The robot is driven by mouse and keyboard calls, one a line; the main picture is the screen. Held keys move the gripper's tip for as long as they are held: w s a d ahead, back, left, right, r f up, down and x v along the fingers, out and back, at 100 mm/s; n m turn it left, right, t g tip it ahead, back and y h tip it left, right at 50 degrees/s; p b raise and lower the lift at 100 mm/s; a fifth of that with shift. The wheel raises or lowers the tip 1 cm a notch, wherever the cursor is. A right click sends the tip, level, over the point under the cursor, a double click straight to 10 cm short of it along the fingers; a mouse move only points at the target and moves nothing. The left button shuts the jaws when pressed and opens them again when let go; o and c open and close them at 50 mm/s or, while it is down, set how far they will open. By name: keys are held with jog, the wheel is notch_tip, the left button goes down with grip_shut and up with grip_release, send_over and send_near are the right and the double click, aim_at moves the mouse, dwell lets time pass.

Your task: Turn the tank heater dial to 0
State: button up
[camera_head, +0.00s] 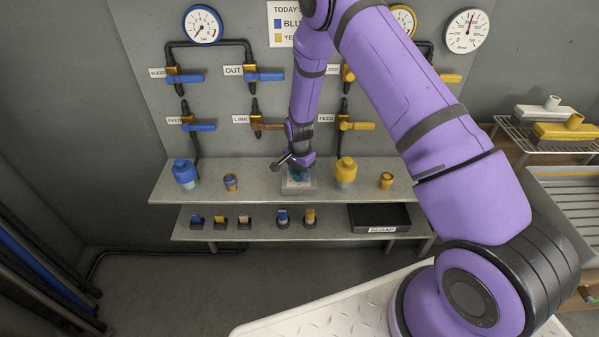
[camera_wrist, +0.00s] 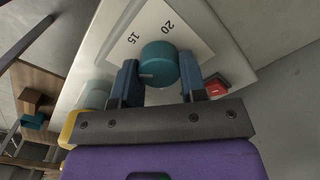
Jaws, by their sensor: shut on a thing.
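The teal heater dial (camera_wrist: 158,60) is round, with a short white mark that points left in the wrist view. The pale scale plate (camera_wrist: 190,40) around it shows 15 and 20; its other marks are hidden or out of the picture. My gripper (camera_wrist: 158,72) has one blue finger on each side of the dial and is shut on it. In the head view my gripper (camera_head: 298,160) points down over the grey heater box (camera_head: 299,190) on the upper shelf, and a bit of teal shows under it.
A red switch (camera_wrist: 216,87) sits on the box close to one finger. Valves and gauges hang behind. A black scrap tray (camera_head: 380,217) lies below.

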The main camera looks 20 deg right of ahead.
jog(key=n, duration=0.7)
jog(key=shift+w, duration=0.15)
jog(key=n, duration=0.4)
jog(key=shift+a, duration=0.1)
jog(key=n, duration=0.3)
jog(key=shift+n, duration=0.3)
jog(key=n, duration=0.3)
jog(key=shift+a+n, duration=0.1)
jog(key=shift+n, duration=0.2)
jog(key=n, duration=0.3)
jog(key=shift+n, duration=0.3)
jog(key=n, duration=0.6)
jog(key=shift+a, duration=0.1)
jog(key=shift+n, duration=0.4)
jog(key=o, duration=0.9)
jog(key=shift+s, duration=0.2)
